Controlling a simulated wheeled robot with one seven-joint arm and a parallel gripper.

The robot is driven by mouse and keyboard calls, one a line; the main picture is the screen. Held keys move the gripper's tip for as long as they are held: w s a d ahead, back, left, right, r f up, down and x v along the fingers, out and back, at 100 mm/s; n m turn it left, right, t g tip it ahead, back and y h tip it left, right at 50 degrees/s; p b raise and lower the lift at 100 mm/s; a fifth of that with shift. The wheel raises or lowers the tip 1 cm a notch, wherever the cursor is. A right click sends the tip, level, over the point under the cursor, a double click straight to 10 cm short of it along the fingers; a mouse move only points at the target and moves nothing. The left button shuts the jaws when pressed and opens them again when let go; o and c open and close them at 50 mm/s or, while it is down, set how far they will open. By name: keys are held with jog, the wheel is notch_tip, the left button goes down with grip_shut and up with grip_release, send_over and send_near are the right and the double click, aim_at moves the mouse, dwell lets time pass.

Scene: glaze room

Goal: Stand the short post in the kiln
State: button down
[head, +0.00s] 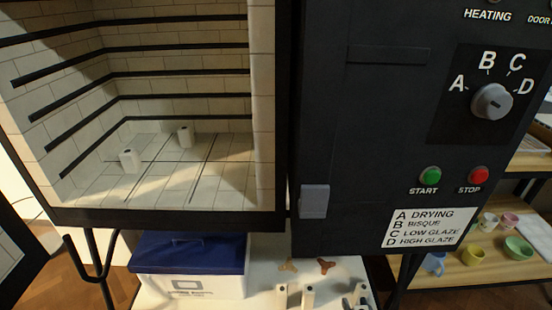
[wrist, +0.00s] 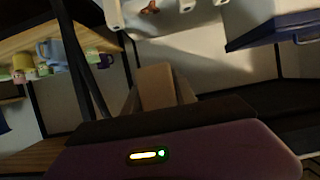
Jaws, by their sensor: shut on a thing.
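The kiln (head: 265,120) stands open in the head view, with its tiled chamber and floor in sight. In the wrist view my gripper (wrist: 160,84) is shut on a plain tan, block-shaped piece (wrist: 156,90), which looks like the short post. Its lower part is hidden by the dark gripper body. I cannot make out my gripper in the head view. The held piece is away from the table's things, with floor and wall behind it.
A white table (head: 255,265) below the kiln bears a blue-lidded box (head: 190,255), several white posts (head: 308,296) and brown three-armed stilts (head: 326,266). The kiln's control panel (head: 490,95) is at right. Shelves with cups and bowls (head: 518,247) stand farther right. The kiln floor's front right is clear.

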jog(key=s+r+p, duration=0.3)
jog(key=r+p, duration=0.5)
jog(key=p, duration=0.1)
jog(key=s+r+p, duration=0.4)
jog(key=r+p, duration=0.4)
jog(key=p, duration=0.1)
jog(key=shift+s, duration=0.15)
